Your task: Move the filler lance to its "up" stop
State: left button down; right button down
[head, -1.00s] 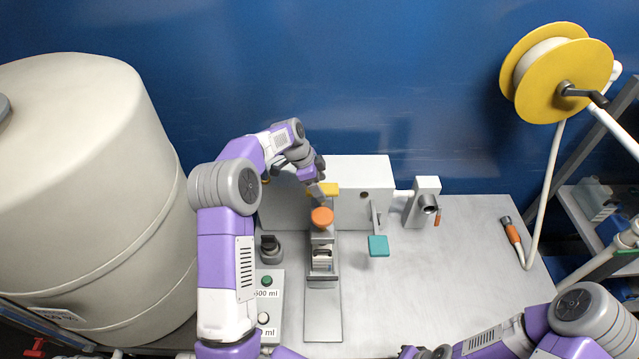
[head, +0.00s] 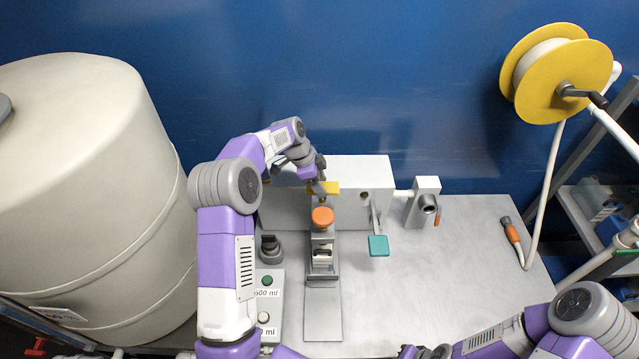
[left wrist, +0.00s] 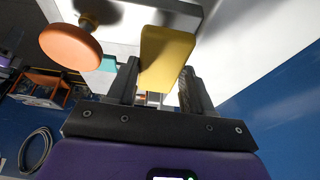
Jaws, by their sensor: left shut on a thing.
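My left gripper (head: 322,188) reaches over the white filler box (head: 375,180) on the steel bench. It is shut on a yellow block-shaped handle (head: 327,187) at the front of that box, which looks like the filler lance's handle. In the left wrist view the yellow handle (left wrist: 165,58) sits between the two fingers (left wrist: 160,88). An orange round knob (head: 322,217) is just in front of the handle and also shows in the left wrist view (left wrist: 70,47). The lance's tube and its stop are not clearly visible. My right gripper is not seen; only right arm links show at lower right.
A teal paddle (head: 378,246) on a grey lever is right of the knob. A box with green and white buttons (head: 268,305) stands at front left. A large pale tank (head: 90,200) fills the left. A yellow reel (head: 560,75) and hose are at right. The right bench is mostly clear.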

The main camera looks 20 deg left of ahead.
pick_arm(q)
notch_tip(320, 180, up, 4)
jog(key=shift+r+p, duration=0.1)
jog(key=shift+p, duration=0.6)
jog(key=shift+w, duration=0.1)
jog(key=c, duration=0.9)
grip_release()
jog(key=o, duration=0.5)
jog(key=shift+c, duration=0.2)
jog(key=v, duration=0.7)
jog(key=shift+r, duration=0.25)
jog(key=shift+s+f, duration=0.1)
jog(key=shift+s, duration=0.1)
